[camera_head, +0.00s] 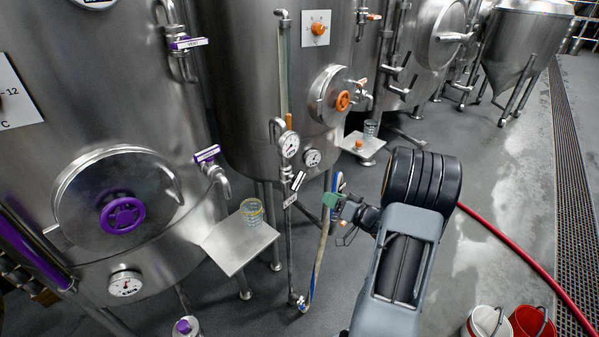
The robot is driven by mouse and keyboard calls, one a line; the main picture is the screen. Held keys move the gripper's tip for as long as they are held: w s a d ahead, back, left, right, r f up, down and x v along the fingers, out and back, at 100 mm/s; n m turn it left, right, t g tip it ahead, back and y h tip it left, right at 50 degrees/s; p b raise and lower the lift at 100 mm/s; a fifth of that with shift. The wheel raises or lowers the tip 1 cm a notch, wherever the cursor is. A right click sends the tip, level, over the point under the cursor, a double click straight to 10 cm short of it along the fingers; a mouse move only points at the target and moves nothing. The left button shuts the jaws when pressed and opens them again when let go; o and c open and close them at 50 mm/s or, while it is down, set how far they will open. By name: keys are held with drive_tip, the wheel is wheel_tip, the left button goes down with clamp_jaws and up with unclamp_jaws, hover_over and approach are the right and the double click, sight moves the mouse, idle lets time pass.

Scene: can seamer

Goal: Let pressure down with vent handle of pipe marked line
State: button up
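A thin vertical pipe (289,245) stands between the two large steel tanks, with a round gauge (289,145) near its top. A small black-and-white tag or handle (299,181) is on this pipe below the gauge; its lettering is too small to read. My gripper (345,213) is to the right of the pipe, apart from the tag. A green piece (331,200) shows at the gripper's left end; I cannot tell whether it is held or stands behind. The gripper's fingers are too small to judge. Purple handles (207,153) with white tags are on the left tank.
A steel shelf (230,250) with a glass (251,212) juts out left of the pipe. A blue-and-tan hose (318,262) hangs close beside the pipe. A red hose (510,243), white bucket (482,322) and red bucket (532,322) are at right. Floor at right is mostly clear.

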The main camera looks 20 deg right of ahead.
sight(301, 181)
drive_tip(key=w+a+p, duration=0.1)
drive_tip(key=w+a, duration=0.1)
drive_tip(key=w, duration=0.2)
drive_tip(key=w+a+m, duration=0.1)
drive_tip(key=w, duration=0.3)
drive_tip(key=w+a+m+p, duration=0.1)
drive_tip(key=w+a, duration=0.1)
drive_tip(key=w, duration=0.2)
drive_tip(key=shift+w+a+r+p, duration=0.1)
drive_tip(key=shift+w+a+p, duration=0.2)
drive_tip(key=shift+a, duration=0.05)
drive_tip(key=shift+c, duration=0.5)
clamp_jaws()
